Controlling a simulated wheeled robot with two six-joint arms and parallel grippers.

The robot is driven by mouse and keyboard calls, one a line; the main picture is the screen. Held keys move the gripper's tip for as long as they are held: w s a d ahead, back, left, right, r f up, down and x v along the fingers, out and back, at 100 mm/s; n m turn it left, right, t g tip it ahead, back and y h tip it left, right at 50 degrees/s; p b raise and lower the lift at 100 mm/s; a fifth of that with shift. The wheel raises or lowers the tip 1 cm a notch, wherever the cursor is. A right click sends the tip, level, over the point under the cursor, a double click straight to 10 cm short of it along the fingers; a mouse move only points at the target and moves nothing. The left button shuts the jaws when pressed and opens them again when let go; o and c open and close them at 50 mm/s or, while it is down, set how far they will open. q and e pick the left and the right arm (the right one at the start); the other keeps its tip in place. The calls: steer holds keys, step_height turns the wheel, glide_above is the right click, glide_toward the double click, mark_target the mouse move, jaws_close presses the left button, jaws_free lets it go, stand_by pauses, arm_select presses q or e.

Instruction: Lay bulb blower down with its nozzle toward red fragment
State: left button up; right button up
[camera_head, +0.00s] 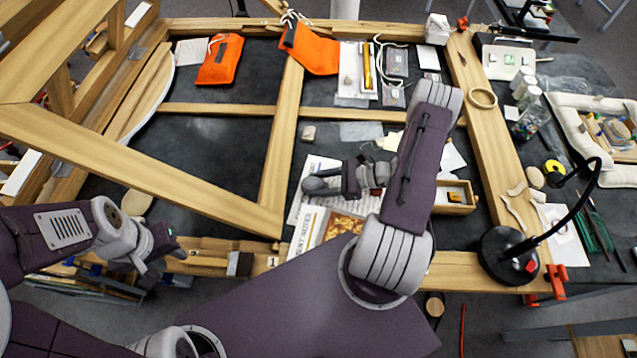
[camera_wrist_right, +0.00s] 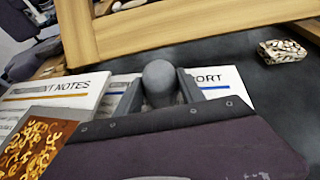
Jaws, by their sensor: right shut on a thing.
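My right gripper (camera_wrist_right: 160,92) is shut on the bulb blower, whose rounded grey end (camera_wrist_right: 161,80) shows between the two fingers in the wrist view. In the head view the grey bulb (camera_head: 314,185) sticks out left of my right gripper (camera_head: 332,182), over white printed sheets. The nozzle is hidden, and I cannot tell whether the blower touches the sheets. My left gripper (camera_head: 165,243) is at the lower left near the front wooden rail, away from the blower; its finger opening is unclear. I cannot pick out a red fragment for certain.
A small wooden tray (camera_head: 468,209) with orange pieces lies right of my right arm. A small pale block (camera_head: 308,132) lies behind the blower. Wooden frame bars (camera_head: 281,150) cross the dark table. A black lamp (camera_head: 507,256) stands at right. Dark table (camera_head: 215,140) is clear at left.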

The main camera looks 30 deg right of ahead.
steer(key=o, duration=1.3)
steer(key=shift+o, duration=0.4)
